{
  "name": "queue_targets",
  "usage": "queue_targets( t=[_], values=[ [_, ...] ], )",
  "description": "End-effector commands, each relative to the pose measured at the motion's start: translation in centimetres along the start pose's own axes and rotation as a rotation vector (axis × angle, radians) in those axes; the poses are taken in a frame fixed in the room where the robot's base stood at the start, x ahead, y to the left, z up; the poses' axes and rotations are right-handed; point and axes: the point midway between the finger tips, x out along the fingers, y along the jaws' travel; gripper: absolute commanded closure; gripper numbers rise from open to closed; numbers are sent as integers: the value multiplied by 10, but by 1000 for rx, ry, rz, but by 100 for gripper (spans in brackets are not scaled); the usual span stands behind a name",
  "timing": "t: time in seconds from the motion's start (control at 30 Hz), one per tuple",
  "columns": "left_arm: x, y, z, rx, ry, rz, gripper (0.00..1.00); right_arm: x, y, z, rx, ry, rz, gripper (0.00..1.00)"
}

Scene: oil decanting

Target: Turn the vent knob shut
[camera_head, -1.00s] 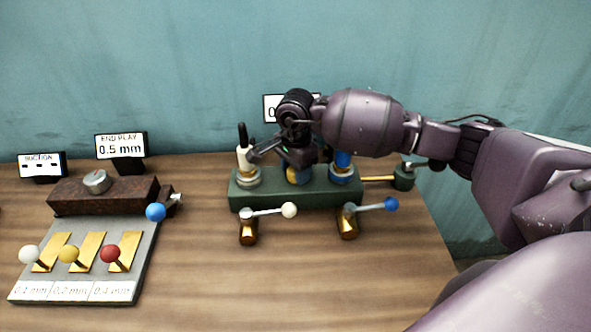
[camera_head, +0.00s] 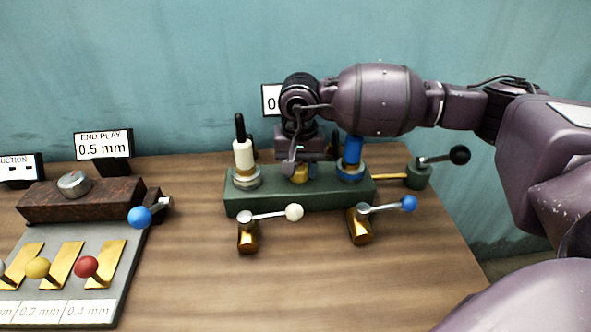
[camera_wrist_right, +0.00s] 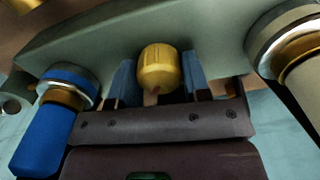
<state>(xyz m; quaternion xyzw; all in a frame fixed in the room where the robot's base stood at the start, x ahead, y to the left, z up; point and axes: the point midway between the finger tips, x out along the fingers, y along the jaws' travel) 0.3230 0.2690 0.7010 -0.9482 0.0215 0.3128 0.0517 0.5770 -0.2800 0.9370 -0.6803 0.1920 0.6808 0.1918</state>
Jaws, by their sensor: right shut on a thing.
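The vent knob appears to be the gold knob (camera_head: 300,175) at the middle of the green block (camera_head: 295,196), between a white post and a blue post. In the right wrist view the rounded gold knob (camera_wrist_right: 159,68) sits between the two blue-grey finger pads. My right gripper (camera_wrist_right: 160,76) is shut on it. In the head view the right gripper (camera_head: 301,167) is over the middle of the block, and its wrist hides part of the knob and the sign behind. My left gripper is not in view.
The white post (camera_head: 243,155) and blue post (camera_head: 352,152) stand close on either side. In front are a white-ball lever (camera_head: 294,212) and a blue-ball lever (camera_head: 409,203). A black-ball lever (camera_head: 459,155) is at right. The front table (camera_head: 300,290) is clear.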

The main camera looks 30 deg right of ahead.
Motion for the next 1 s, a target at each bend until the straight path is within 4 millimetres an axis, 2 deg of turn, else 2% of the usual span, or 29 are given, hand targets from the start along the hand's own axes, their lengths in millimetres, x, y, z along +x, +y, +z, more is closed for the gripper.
queue_targets(
  t=[0.03,0.2,0.6,1.0],
  values=[
    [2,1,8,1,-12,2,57,5,0,0,-46,-4,3,80],
    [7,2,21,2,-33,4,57,5,-1,0,-207,-4,2,80],
    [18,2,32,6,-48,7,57,3,-1,0,-533,-3,1,80],
    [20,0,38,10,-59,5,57,0,-1,0,-688,1,-1,80]
  ],
)
